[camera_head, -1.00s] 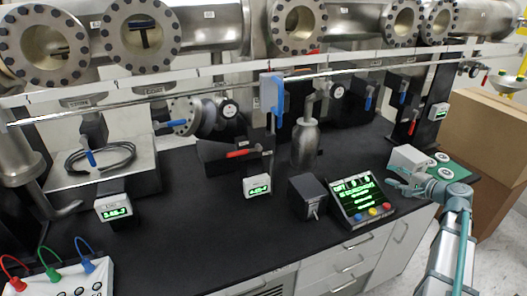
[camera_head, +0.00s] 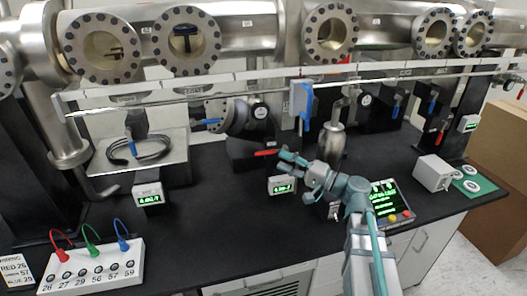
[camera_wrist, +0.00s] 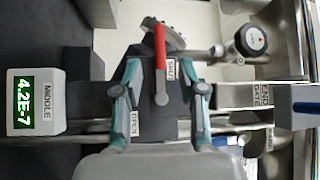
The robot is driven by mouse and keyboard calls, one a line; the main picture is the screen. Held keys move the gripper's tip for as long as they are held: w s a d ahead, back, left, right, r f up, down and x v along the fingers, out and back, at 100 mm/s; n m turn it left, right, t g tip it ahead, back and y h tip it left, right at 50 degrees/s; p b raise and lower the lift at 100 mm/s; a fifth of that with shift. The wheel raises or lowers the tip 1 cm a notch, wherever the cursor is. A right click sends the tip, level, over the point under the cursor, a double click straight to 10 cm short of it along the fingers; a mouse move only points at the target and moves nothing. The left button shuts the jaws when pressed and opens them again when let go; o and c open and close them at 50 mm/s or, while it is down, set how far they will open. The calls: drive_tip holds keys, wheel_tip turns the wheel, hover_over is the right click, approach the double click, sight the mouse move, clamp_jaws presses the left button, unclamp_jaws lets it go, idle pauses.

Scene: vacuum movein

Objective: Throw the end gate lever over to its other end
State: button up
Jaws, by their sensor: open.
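The lever (camera_head: 266,152) with a red handle sits on a dark block near the middle of the bench. In the wrist view the red handle (camera_wrist: 159,46) points up from its round grey pivot, alongside a SHUT label (camera_wrist: 171,69). An OPEN label (camera_wrist: 135,123) lies on the pivot's other side. An END GATE label (camera_wrist: 263,95) shows to the right of the lever. My gripper (camera_head: 287,163) is open just right of the lever; in the wrist view its fingers (camera_wrist: 161,72) lie either side of the lever. Contact cannot be told.
A MIDDLE gauge (camera_wrist: 35,101) stands close to my gripper. A control panel (camera_head: 388,200) is partly behind my arm. The bench front left of centre is clear.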

sight(265, 153)
drive_tip(key=p+x, duration=0.1)
drive_tip(key=x, duration=0.6)
drive_tip(key=shift+w+a+p, duration=0.1)
drive_tip(key=shift+a+p, duration=0.05)
drive_tip(key=shift+p, duration=0.25)
clamp_jaws()
